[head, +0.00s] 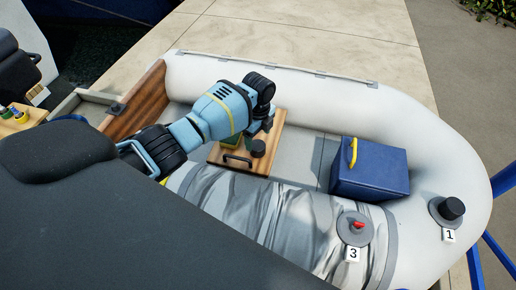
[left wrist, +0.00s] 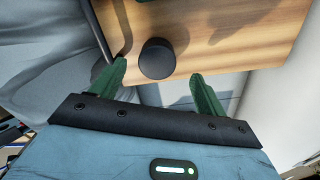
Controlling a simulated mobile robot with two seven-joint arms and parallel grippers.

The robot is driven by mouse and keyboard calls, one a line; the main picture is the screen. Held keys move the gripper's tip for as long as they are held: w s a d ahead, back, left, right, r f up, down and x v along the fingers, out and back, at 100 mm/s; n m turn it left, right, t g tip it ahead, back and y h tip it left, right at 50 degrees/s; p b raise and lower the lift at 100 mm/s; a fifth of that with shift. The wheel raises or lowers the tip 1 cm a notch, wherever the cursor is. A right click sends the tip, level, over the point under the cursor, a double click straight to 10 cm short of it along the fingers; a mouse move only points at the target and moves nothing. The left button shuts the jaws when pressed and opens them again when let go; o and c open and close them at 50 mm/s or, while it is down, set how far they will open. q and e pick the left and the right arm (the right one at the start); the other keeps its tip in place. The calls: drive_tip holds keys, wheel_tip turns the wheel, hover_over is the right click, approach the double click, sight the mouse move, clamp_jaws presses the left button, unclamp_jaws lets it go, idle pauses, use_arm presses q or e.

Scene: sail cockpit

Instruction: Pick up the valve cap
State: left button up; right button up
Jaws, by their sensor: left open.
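The black round valve cap (head: 258,148) lies on a wooden board (head: 275,146) inside the grey inflatable boat. In the left wrist view the cap (left wrist: 157,56) sits on the wood near its edge, just ahead of and between the two green fingers. My left gripper (head: 259,129) is open and empty, reaching down over the board; its fingertips (left wrist: 160,72) are spread on either side of the cap, apart from it as far as I can see. A valve marked 3 (head: 355,228) shows a red centre without a black cap. My right gripper is not in view.
A blue box (head: 370,172) with a yellow handle stands right of the board. A valve marked 1 (head: 450,209) wears a black cap on the boat's tube. A dark handle (head: 237,160) is on the board's near side. Crumpled grey fabric (head: 270,211) lies in front.

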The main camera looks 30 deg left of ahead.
sight(257, 145)
use_arm(q)
drive_tip(key=shift+s+f+b, duration=0.2)
drive_tip(key=shift+f+b, duration=0.2)
drive_tip(key=shift+f, duration=2.25)
drive_tip(key=shift+c, duration=0.2)
